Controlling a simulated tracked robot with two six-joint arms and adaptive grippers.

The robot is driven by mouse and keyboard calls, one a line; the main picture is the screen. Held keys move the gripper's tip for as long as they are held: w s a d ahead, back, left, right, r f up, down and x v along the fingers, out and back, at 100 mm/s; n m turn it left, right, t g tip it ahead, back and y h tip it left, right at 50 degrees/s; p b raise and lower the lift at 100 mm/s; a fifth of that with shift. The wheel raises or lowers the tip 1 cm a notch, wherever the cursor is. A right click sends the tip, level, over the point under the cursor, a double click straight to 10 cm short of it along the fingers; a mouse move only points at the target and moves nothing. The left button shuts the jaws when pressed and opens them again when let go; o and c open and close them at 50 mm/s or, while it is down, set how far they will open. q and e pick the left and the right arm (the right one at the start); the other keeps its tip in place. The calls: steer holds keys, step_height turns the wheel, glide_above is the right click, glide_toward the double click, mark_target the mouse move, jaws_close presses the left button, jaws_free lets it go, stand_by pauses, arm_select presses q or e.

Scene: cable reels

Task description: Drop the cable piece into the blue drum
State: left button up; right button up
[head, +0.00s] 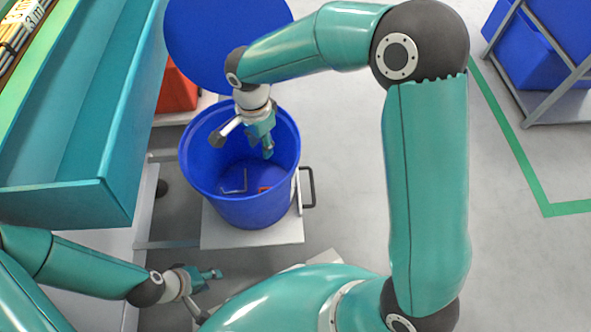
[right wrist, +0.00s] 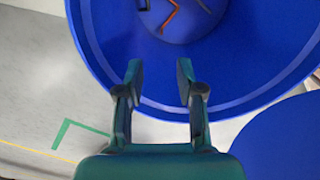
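The blue drum (head: 240,212) stands open on a light platform, and its rim fills the upper part of the right wrist view (right wrist: 100,55). My right gripper (head: 267,148) is over the drum's mouth, pointing down. In the right wrist view its fingers (right wrist: 159,80) are apart with nothing between them. An orange bent piece (right wrist: 170,14) lies on the drum's floor and shows as a small red-orange bit in the head view (head: 265,188). A grey bent piece (head: 240,181) lies beside it. Which is the cable piece, I cannot tell. My left gripper (head: 212,275) is low at the left, its opening unclear.
A large blue disc (head: 215,45) is behind the drum. A teal trough (head: 75,195) runs along the left, with a red bin (head: 176,90) beyond it. A black handle (head: 309,188) sticks out beside the drum. A rack with blue bins (head: 550,45) stands far right; open floor lies before it.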

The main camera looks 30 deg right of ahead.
steer(key=shift+r, duration=0.1)
step_height(320, 180, up, 12)
stand_by(0.5)
stand_by(0.4)
